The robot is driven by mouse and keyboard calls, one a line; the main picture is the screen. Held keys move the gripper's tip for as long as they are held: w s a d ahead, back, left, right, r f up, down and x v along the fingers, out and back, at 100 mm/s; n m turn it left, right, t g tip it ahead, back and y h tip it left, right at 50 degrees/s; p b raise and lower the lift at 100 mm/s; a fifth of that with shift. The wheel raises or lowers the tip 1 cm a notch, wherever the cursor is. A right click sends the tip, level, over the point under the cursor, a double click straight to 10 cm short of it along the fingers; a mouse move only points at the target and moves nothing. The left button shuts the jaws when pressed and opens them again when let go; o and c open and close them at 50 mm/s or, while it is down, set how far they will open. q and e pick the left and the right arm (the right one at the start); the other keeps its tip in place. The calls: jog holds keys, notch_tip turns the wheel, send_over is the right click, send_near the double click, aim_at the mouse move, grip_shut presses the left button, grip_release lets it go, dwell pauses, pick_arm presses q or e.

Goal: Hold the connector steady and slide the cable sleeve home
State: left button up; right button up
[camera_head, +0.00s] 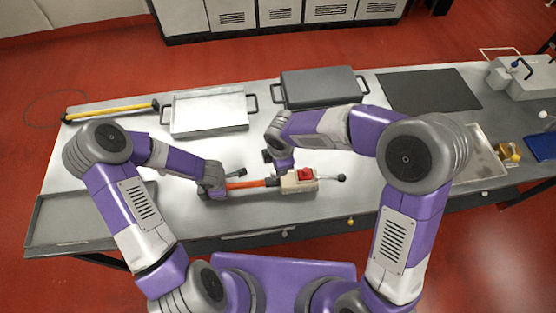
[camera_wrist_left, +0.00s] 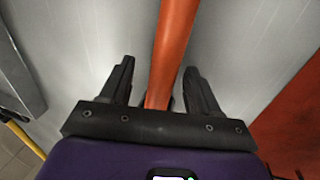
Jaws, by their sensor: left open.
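The beige connector (camera_head: 297,186) with a red part on top lies near the table's front middle, with a short dark end out to its right. The orange cable sleeve (camera_head: 248,184) runs left from the connector; in the left wrist view the orange length (camera_wrist_left: 172,45) passes between the fingers. My left gripper (camera_head: 215,188) is open around the sleeve's left part; its fingers (camera_wrist_left: 157,72) stand apart on either side, with gaps. My right gripper (camera_head: 276,165) is at the connector's upper left end; its fingertips are partly hidden, so its grip cannot be told.
A metal tray (camera_head: 209,131) and a dark lidded case (camera_head: 321,72) stand behind. A black mat (camera_head: 431,106) lies at the back right. A shallow tray (camera_head: 48,241) is at the left front.

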pick_arm(q)
jog(key=v, duration=1.1)
jog(key=shift+s, duration=0.15)
jog(key=shift+d, duration=0.1)
